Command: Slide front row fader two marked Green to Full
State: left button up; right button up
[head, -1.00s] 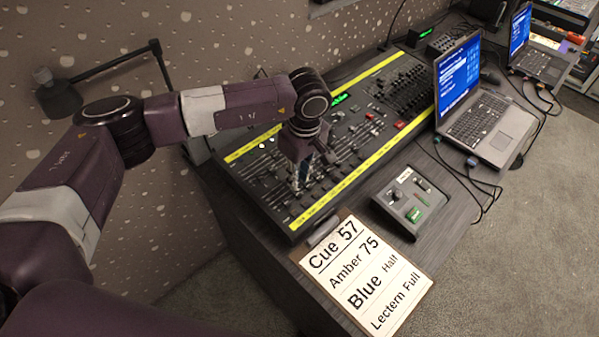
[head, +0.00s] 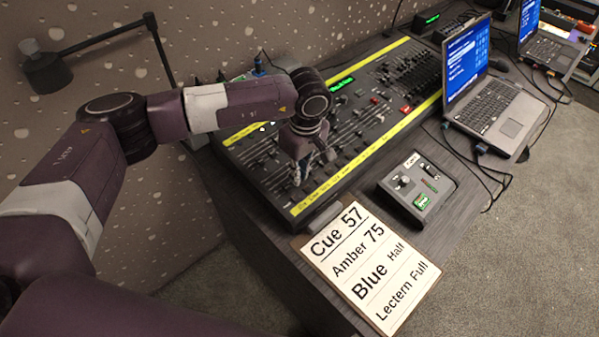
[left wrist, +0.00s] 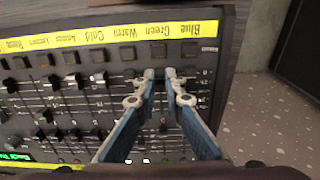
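The lighting board (head: 222,152) runs diagonally across the desk, with a yellow label strip along its front edge. In the left wrist view, the strip's Green label (left wrist: 155,30) reads upside down, between Blue (left wrist: 199,27) and Warm. My left gripper (head: 301,180) points down at the board's front fader row. In the left wrist view its fingertips (left wrist: 159,74) straddle the Green column with a narrow gap between them. My right gripper is out of view.
A clipboard sheet (head: 366,262) lies at the desk's front edge, beside a small grey control box (head: 418,188). A laptop (head: 494,110) stands to the right. Neighbouring fader caps (left wrist: 100,81) sit close to my fingers. A lamp (head: 45,68) stands behind my arm.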

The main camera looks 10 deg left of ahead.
aim_at(283, 167)
pick_arm(q)
grip_shut()
jog(key=shift+w+a, duration=0.25)
jog(key=shift+a, duration=0.1)
jog(key=shift+w+a+r+b, duration=0.15)
jog(key=shift+w+a+b, duration=0.55)
jog(key=shift+a, duration=0.4)
jog(key=shift+w+a+r+b, duration=0.1)
jog(key=shift+w+a+b, duration=0.35)
jog(key=shift+w+a, duration=0.45)
jog(key=shift+o, duration=1.7)
grip_release()
jog(key=shift+s+a, duration=0.15)
jog(key=shift+r+p, duration=0.65)
jog(key=shift+r, duration=0.6)
